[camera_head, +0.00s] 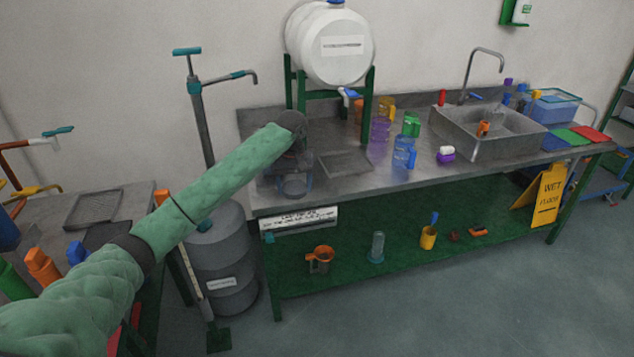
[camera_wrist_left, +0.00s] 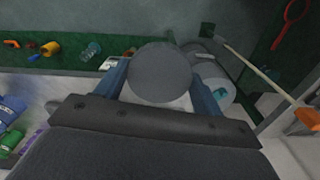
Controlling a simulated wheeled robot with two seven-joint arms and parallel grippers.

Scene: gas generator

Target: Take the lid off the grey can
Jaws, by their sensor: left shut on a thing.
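My left gripper (camera_head: 291,164) is over the left end of the metal bench. In the left wrist view its blue fingers (camera_wrist_left: 162,92) flank a round, smooth grey lid (camera_wrist_left: 160,70) and are shut on it. A paler surface shows at the lid's near edge; I cannot tell whether it is the can's body. In the head view, my gripper and wrist mostly hide what is held, and a clear, round-rimmed vessel shape (camera_head: 293,187) shows just below the fingers. I cannot tell whether lid and can are apart. My right gripper is not in view.
A large grey drum (camera_head: 222,262) stands left of the bench (camera_head: 430,172), below a hand pump (camera_head: 197,90). A white tank (camera_head: 329,45) on a green stand is behind my gripper. A shallow tray (camera_head: 345,164) and several coloured jugs are to the right, before the sink (camera_head: 485,140).

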